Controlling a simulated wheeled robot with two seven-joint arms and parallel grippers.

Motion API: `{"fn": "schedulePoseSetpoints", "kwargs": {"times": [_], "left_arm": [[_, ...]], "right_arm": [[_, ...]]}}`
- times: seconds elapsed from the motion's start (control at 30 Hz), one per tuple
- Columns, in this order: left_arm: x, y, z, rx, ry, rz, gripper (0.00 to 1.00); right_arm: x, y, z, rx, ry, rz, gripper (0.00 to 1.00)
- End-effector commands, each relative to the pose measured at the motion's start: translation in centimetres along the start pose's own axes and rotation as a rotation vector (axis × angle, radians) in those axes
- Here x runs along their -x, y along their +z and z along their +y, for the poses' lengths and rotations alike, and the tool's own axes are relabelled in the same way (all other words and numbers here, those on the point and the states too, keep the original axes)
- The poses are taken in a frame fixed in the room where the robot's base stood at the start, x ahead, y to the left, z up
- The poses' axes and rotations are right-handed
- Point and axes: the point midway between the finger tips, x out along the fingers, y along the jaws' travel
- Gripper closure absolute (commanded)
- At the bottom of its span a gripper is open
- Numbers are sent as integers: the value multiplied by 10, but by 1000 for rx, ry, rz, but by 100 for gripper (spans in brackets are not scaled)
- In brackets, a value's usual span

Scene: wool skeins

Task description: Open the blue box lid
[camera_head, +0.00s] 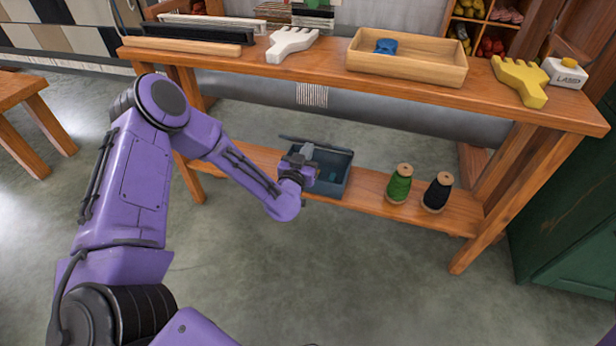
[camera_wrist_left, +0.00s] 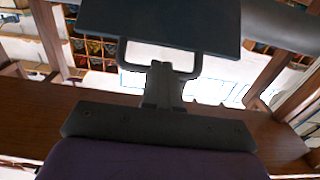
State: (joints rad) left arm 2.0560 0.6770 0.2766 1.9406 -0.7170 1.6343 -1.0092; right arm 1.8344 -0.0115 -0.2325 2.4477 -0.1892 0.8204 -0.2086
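The blue box (camera_head: 337,186) stands on the lower shelf, and its dark interior shows from above. Its lid (camera_head: 316,144) is raised, seen nearly edge-on above the back of the box. In the left wrist view the lid (camera_wrist_left: 160,22) is a dark panel with a loop handle (camera_wrist_left: 125,56). My left gripper (camera_head: 306,152) is at the lid, above the box's left side. Its fingers (camera_wrist_left: 163,82) are together at the handle and appear shut on it. My wrist hides the box's left part. My right gripper is not in view.
Green (camera_head: 399,186) and black (camera_head: 437,194) thread spools stand right of the box. The floor in front is clear.

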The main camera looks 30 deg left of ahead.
Motion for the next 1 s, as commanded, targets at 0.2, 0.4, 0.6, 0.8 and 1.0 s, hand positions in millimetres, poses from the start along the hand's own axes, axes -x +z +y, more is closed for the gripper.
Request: {"fn": "schedulePoseSetpoints", "kwargs": {"times": [0.2,0.4,0.6,0.8,1.0], "left_arm": [[-1,-2,0,1,-1,0,100],[-6,-8,-1,1,-2,1,100],[-17,-19,-1,0,-2,1,100],[-28,-29,-1,0,-2,0,100],[-32,-31,-1,1,-2,0,100]], "right_arm": [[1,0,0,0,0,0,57],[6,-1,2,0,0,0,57],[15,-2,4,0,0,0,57],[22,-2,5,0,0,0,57],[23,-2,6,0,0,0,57]]}}
